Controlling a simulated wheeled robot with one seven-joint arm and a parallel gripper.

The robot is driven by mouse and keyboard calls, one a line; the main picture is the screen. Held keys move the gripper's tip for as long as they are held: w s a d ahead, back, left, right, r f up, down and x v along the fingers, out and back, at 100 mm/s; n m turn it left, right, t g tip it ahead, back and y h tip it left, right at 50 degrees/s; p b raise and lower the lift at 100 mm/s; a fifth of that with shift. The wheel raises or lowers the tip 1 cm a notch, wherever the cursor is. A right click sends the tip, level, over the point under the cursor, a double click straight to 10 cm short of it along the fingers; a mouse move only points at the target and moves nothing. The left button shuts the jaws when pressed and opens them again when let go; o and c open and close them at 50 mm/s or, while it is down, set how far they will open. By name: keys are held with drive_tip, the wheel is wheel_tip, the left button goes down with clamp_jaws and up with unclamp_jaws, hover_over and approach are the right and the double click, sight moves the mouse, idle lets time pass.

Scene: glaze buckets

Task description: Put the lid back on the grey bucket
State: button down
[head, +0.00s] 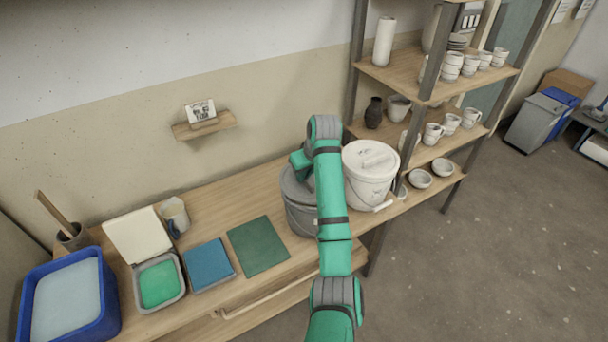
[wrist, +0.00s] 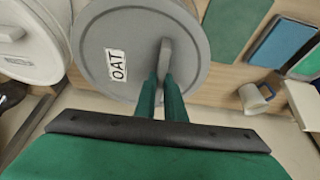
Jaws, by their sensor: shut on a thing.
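The grey bucket (head: 300,217) stands on the wooden bench, partly hidden behind my arm in the head view. Its grey lid (head: 290,187) shows at the top of the bucket. In the wrist view the round lid (wrist: 137,40) carries a white label reading OAT and an upright grey handle (wrist: 165,52). My gripper (wrist: 162,82) is shut on that handle. My fingertips are hidden in the head view. The lid looks roughly level over the bucket, but I cannot tell whether it rests on the rim or hangs just above it.
A white lidded bucket (head: 369,178) stands close on the right. A pottery shelf (head: 395,70) rises behind on the right.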

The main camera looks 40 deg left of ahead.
drive_tip(key=shift+w+f, duration=0.15)
drive_tip(key=shift+f, duration=0.7)
idle(1.6)
drive_tip(key=c, duration=1.3)
unclamp_jaws()
drive_tip(key=shift+d+r, duration=0.1)
drive_tip(key=shift+r, duration=3.4)
